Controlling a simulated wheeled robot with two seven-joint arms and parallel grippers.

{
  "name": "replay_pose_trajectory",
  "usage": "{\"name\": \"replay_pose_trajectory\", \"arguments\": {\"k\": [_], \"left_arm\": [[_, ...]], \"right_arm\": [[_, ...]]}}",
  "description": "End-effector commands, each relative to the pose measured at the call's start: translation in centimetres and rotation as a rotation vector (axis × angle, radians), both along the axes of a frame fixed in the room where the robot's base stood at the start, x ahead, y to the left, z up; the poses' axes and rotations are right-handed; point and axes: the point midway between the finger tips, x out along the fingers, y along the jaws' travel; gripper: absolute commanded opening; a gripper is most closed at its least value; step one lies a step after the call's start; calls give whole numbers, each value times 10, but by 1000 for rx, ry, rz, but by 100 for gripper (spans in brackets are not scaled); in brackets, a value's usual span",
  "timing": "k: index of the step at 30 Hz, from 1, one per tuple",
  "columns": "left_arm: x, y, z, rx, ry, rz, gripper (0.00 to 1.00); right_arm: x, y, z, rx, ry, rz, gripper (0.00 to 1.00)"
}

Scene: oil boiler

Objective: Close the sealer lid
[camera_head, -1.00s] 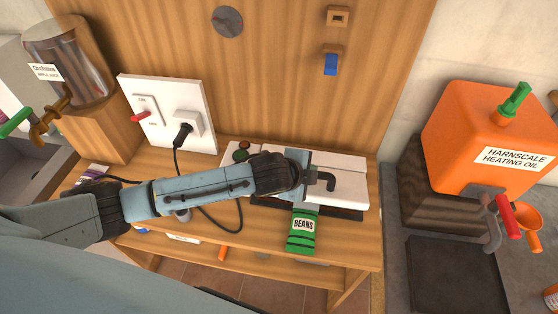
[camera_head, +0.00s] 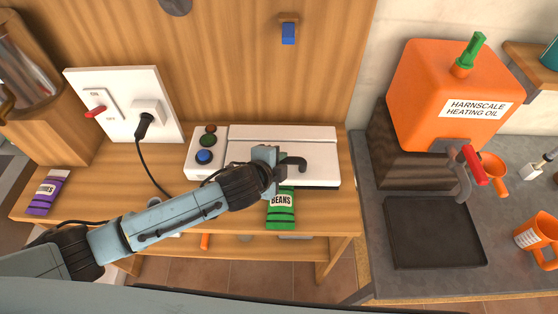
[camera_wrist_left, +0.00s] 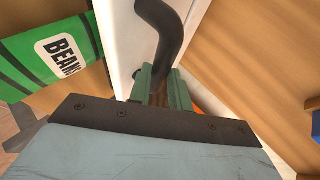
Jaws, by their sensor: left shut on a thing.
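The white sealer (camera_head: 208,166) stands on the wooden bench, with a blue button on its left end. Its long white lid (camera_head: 315,172) looks low and about flat over the body; I cannot tell if a gap is left. A dark hooked handle (camera_head: 297,162) rises at the lid's front. My left gripper (camera_head: 272,163) is at the handle. In the left wrist view its green fingers (camera_wrist_left: 160,88) are shut around the dark handle (camera_wrist_left: 167,35). A green beans bag (camera_head: 281,217) lies at the sealer's front edge, its top hidden by the gripper. My right gripper is not in view.
A purple bag (camera_head: 47,192) lies on the bench at left. A wall panel (camera_head: 120,110) with a red switch and black plug is behind. The orange heating oil tank (camera_head: 440,95) and a dark tray (camera_head: 435,233) stand on the right counter.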

Motion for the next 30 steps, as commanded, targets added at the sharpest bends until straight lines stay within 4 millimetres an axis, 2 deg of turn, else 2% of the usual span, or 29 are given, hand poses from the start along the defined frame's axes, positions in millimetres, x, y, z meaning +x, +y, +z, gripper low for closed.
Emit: {"name": "replay_pose_trajectory", "arguments": {"k": [1,2,3,7,16,20,30], "left_arm": [[-7,0,-10,5,25,-2,0],[-7,0,-10,5,25,-2,0],[-7,0,-10,5,26,-2,25],[-6,0,-9,5,23,-2,41],[-4,1,-5,4,14,0,41],[-10,3,1,3,12,-1,41],[-55,24,36,3,15,-2,41]], "right_arm": [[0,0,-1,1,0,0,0],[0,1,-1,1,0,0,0],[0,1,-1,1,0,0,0],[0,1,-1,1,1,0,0],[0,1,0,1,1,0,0],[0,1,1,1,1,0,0],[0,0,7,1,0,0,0]]}}
